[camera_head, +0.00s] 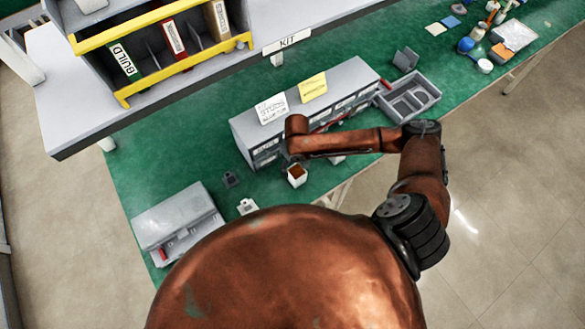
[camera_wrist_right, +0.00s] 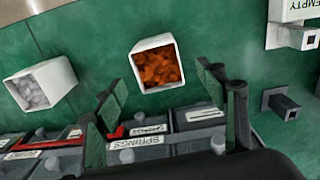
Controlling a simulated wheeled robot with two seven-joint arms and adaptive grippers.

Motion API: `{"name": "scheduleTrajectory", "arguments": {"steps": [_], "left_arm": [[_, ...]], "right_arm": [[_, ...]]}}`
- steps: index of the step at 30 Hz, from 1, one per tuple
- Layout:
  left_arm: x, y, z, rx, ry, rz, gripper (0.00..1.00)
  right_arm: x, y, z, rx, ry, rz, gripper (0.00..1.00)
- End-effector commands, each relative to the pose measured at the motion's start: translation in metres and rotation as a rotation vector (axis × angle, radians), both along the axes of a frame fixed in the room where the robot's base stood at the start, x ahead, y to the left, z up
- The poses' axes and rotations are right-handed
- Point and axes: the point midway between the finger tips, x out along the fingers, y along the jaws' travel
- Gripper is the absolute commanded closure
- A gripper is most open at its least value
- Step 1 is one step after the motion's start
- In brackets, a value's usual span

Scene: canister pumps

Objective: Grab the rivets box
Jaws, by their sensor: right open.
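A small white open-topped box (camera_head: 297,176) with copper-coloured pieces inside stands on the green bench, in front of the grey drawer unit. The box also shows in the right wrist view (camera_wrist_right: 140,83), in line with the gap between my fingers. No label on it can be read. My right gripper (camera_wrist_right: 162,90) is open and empty, with one finger to either side of the box in that picture. It does not appear to touch the box. In the head view my right arm mostly hides this gripper. My left gripper is not in view.
A second white box with grey pieces (camera_wrist_right: 38,88) stands to the left in the wrist view. The grey drawer unit (camera_head: 243,128) has labelled drawers, one reading SPRINGS. A dark square holder (camera_wrist_right: 284,104) and a white EMPTY container (camera_wrist_right: 290,36) are at the right there.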

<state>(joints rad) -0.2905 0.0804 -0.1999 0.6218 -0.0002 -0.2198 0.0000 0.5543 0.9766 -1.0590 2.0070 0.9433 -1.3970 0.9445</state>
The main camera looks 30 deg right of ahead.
Motion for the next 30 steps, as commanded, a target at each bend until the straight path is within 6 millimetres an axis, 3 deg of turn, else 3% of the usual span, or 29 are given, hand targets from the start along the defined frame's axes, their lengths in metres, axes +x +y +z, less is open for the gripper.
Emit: {"name": "scheduleTrajectory", "arguments": {"steps": [5,12,16,21,27,30], "left_arm": [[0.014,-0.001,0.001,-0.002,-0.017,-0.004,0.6],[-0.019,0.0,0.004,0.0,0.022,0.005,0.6],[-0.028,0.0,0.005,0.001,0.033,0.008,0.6],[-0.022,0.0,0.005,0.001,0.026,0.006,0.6],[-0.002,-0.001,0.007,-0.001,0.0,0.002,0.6],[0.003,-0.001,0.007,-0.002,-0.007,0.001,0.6]], "right_arm": [[-0.001,0.001,-0.018,0.002,0.003,0.0,0.35],[-0.004,-0.002,-0.044,0.0,0.003,0.0,0.35],[-0.004,-0.003,-0.064,0.0,0.002,0.0,0.35],[-0.004,-0.002,-0.077,0.0,0.001,0.002,0.35],[-0.004,-0.003,-0.077,0.0,0.001,0.002,0.35],[-0.004,-0.003,-0.077,0.0,0.001,0.002,0.41]]}}
